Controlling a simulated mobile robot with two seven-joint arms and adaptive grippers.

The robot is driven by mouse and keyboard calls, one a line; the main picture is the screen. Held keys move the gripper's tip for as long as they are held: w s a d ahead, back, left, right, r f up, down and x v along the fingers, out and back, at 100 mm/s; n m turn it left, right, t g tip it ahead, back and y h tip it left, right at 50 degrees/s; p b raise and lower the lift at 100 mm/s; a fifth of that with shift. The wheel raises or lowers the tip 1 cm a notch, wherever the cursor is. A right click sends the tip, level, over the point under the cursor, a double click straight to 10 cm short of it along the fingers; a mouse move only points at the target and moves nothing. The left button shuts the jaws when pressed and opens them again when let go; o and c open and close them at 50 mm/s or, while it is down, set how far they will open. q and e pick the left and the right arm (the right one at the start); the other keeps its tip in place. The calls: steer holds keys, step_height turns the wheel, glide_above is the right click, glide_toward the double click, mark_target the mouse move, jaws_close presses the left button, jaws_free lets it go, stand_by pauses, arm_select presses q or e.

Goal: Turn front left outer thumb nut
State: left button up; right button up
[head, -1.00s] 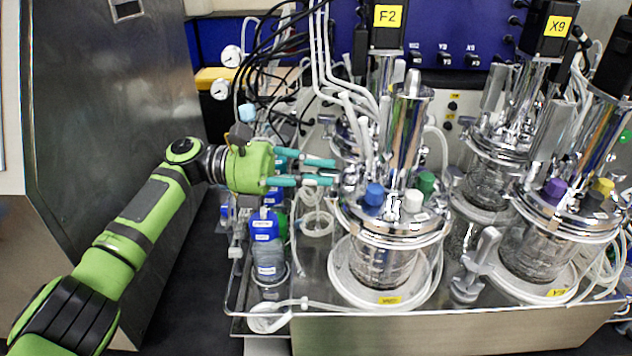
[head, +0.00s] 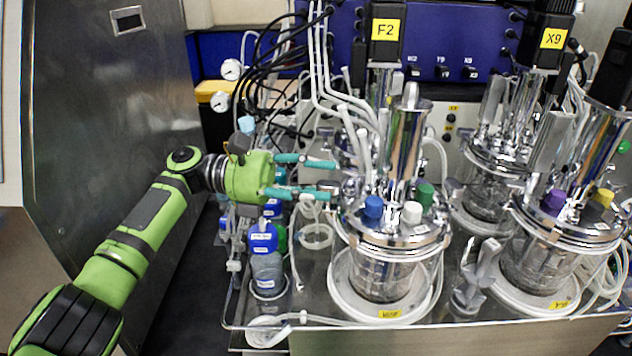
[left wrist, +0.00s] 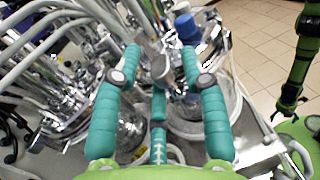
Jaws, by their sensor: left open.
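A small grey thumb nut (head: 328,187) at the vessel's left edge lies between the fingertips. In the left wrist view a grey flat nut (left wrist: 149,44) stands between the spread fingers; I cannot tell whether any finger touches it.
The vessel lid carries a blue cap (head: 373,207), a white cap (head: 411,212) and a green cap (head: 426,194). White tubes (head: 345,105) rise behind the fingers. A blue-capped bottle (head: 266,268) stands below the gripper. Another vessel (head: 545,255) stands to the right.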

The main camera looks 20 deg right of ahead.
arm_select(q)
steer(key=v, duration=0.7)
steer(key=shift+a, duration=0.2)
